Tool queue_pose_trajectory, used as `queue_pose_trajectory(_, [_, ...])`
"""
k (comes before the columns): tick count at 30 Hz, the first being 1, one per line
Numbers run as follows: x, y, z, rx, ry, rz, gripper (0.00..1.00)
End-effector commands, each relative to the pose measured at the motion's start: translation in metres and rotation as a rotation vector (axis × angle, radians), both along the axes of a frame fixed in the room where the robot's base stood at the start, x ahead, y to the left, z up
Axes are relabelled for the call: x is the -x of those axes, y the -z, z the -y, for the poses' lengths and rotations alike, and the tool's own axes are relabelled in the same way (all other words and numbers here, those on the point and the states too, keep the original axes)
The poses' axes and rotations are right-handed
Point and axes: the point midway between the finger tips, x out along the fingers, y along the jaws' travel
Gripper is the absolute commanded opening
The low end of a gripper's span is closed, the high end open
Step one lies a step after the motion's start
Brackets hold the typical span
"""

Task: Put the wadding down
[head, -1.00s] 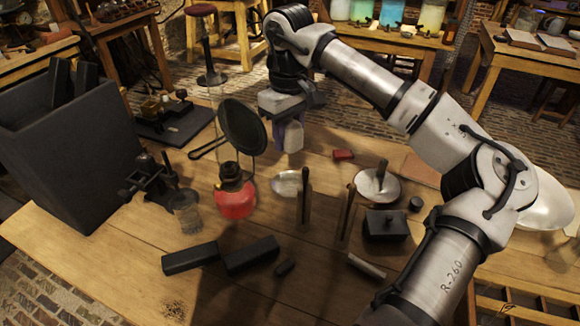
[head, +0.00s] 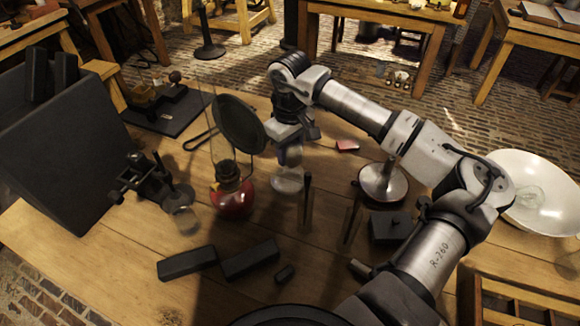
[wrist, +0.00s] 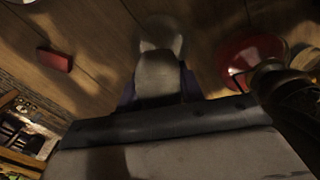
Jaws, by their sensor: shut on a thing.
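The wadding is a pale, soft-looking grey lump (wrist: 158,72) in the wrist view, between the bluish fingers of my gripper (wrist: 158,95). In the head view my gripper (head: 290,156) points down at the middle of the table, right beside the dark round pan-like disc. It is shut on the wadding, which shows there only as a small pale patch (head: 293,154). A pale round dish (head: 287,180) lies just below the gripper. I cannot tell whether the wadding touches it.
A lamp with a red base (head: 232,198) stands close on the left, with the dark disc (head: 240,124) behind it. Upright dark-tipped rods (head: 308,203) stand in front. A small red block (head: 347,145) and a metal stand (head: 383,182) lie to the right. Dark bars (head: 249,259) lie nearer.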

Motion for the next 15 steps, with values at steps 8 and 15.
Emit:
queue_pose_trajectory(8, [0.000,0.033,0.000,-0.001,0.000,-0.001,0.13])
queue_pose_trajectory(15, [0.000,0.066,0.000,-0.001,0.001,-0.003,0.13])
